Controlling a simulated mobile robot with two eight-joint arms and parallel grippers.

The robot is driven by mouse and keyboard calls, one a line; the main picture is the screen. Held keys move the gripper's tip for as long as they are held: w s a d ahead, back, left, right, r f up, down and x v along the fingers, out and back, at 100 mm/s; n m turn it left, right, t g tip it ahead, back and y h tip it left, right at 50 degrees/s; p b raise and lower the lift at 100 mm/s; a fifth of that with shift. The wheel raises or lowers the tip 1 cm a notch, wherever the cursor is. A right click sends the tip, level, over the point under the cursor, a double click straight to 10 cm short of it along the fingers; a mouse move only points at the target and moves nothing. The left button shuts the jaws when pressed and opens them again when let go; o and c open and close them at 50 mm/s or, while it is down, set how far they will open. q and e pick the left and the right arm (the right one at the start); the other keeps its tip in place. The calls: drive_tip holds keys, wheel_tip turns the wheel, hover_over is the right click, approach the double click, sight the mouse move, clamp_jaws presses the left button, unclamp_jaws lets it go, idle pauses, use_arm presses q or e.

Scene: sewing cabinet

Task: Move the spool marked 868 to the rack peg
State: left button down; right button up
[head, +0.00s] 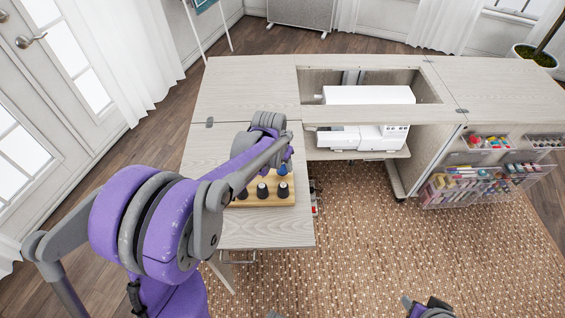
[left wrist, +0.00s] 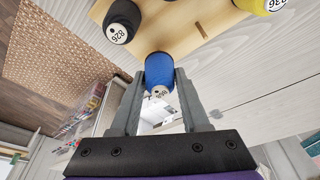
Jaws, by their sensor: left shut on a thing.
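The blue spool (left wrist: 158,72) is between the fingertips of my left gripper (left wrist: 160,85), which is shut on it. The small number on its white end looks like 868, but it is tilted and hard to read. The blue spool also shows in the head view (head: 283,169), just below my left gripper (head: 287,154), which my arm partly covers. The wooden rack (head: 283,203) lies on the left cabinet leaf. In the left wrist view the rack (left wrist: 180,38) is close to the spool, with a small brown peg (left wrist: 201,30) bare on it. I cannot tell whether the spool touches the rack.
A black spool marked 826 (left wrist: 121,22) and a yellow spool (left wrist: 268,5) stand on the rack. A white sewing machine (head: 355,137) sits in the cabinet opening. Clear bins (head: 470,187) hang at the right. Part of my right arm (head: 430,308) shows at the bottom edge.

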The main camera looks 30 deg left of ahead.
use_arm(q)
drive_tip(key=shift+f+b, duration=0.4)
drive_tip(key=shift+f, duration=0.2)
drive_tip(key=shift+c, duration=1.6)
unclamp_jaws()
drive_tip(key=shift+r, duration=0.1)
drive_tip(key=p+v, duration=0.1)
drive_tip(key=v, duration=0.9)
drive_tip(key=shift+r, duration=0.35)
drive_tip(key=shift+s+d, duration=0.1)
drive_tip(key=shift+d, duration=0.05)
